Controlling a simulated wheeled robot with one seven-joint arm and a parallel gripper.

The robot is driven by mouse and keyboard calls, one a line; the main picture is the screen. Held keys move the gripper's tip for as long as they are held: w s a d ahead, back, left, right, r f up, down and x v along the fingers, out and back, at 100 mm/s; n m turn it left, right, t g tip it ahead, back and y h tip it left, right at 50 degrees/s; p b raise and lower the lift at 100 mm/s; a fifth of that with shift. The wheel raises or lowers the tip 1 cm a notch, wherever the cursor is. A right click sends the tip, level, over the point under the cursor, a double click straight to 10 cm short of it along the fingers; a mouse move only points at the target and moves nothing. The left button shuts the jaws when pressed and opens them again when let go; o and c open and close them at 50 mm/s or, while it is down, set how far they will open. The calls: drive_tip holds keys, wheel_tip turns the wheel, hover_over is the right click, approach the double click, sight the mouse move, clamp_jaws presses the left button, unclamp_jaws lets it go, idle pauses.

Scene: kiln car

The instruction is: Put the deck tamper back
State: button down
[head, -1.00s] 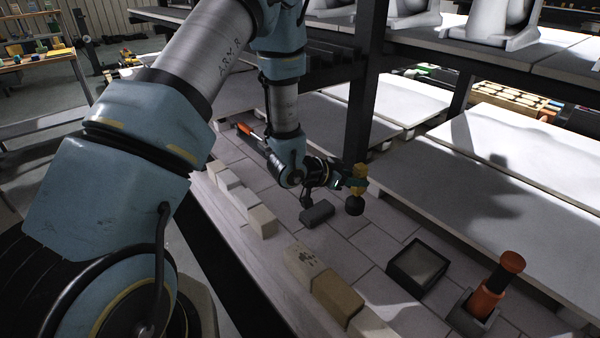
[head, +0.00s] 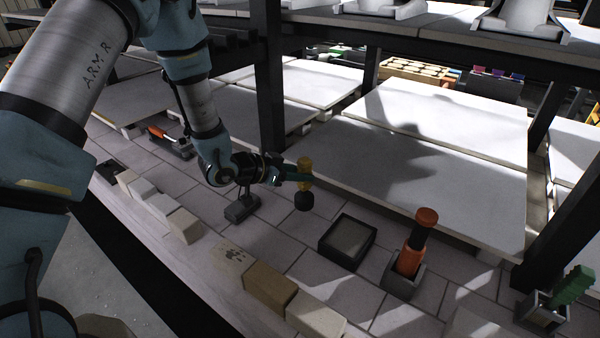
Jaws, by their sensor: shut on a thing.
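The tool hangs upright, head down, apparently above the tiled deck (head: 250,243). The fingers hide part of its handle. A dark, open square tray (head: 347,241) lies on the deck to the right of and nearer than the tool. Whether it is the tamper's place, I cannot tell.
A dark grey block (head: 241,207) with a stem stands below my wrist. A green brush (head: 570,288) is at far right. Bricks (head: 270,286) line the front edge. A dark post (head: 268,80) rises behind my gripper.

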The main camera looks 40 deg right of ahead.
sight(301, 192)
drive_tip(key=shift+f+b, duration=1.75)
drive_tip(key=shift+f, duration=0.75)
drive_tip(key=shift+f+b, duration=0.45)
drive_tip(key=shift+f, duration=0.15)
drive_tip(key=shift+c, duration=2.2)
unclamp_jaws()
drive_tip(key=shift+a, duration=0.1)
drive_tip(key=p+v, duration=0.3)
drive_tip(key=v, duration=0.4)
drive_tip(key=shift+a+r, duration=0.3)
drive_tip(key=shift+a, duration=0.05)
drive_tip(key=s+v, duration=0.1)
drive_tip(key=v, duration=0.9)
drive_tip(key=shift+w+a+r+b, duration=0.2)
drive_tip(key=shift+w+a+b, duration=0.15)
drive_tip(key=shift+w, duration=0.1)
drive_tip(key=shift+w, duration=0.1)
